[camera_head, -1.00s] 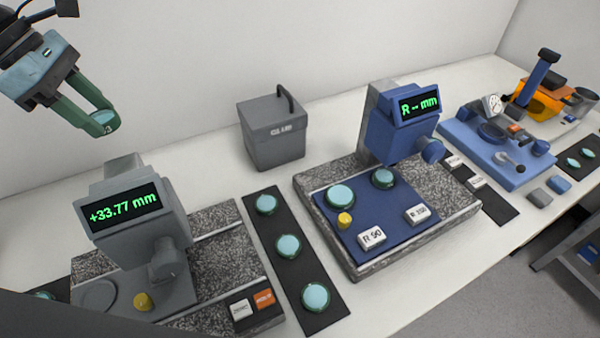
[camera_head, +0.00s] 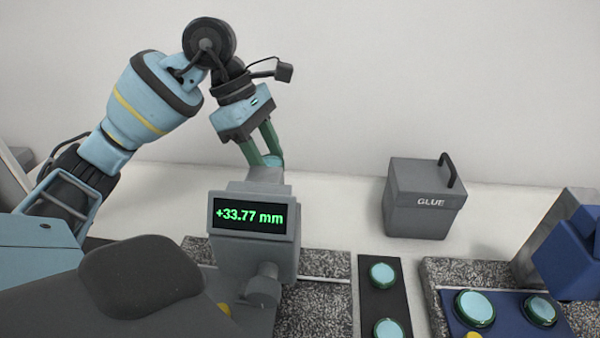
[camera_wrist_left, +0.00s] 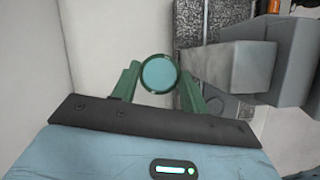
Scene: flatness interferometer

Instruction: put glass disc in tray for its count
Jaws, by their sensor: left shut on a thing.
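My left gripper (camera_head: 264,158) is above and behind the grey gauge, near the back wall. It is shut on a glass disc (camera_head: 273,161), pale teal with a dark green rim. In the left wrist view the disc (camera_wrist_left: 159,74) sits between the two green fingers (camera_wrist_left: 158,88). Other glass discs lie on a black strip: one disc (camera_head: 382,275) and a second disc (camera_head: 388,329). A large disc (camera_head: 475,308) and a smaller disc (camera_head: 540,309) rest on the blue plate. I cannot make out a tray in the views now. My right gripper is not in view.
The grey gauge (camera_head: 250,243) reads +33.77 mm and stands on a speckled granite base (camera_head: 325,300), directly before the gripper. A grey GLUE box (camera_head: 425,205) stands at the back. A blue instrument (camera_head: 570,255) is at right. Bare bench (camera_head: 335,195) lies between gauge and box.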

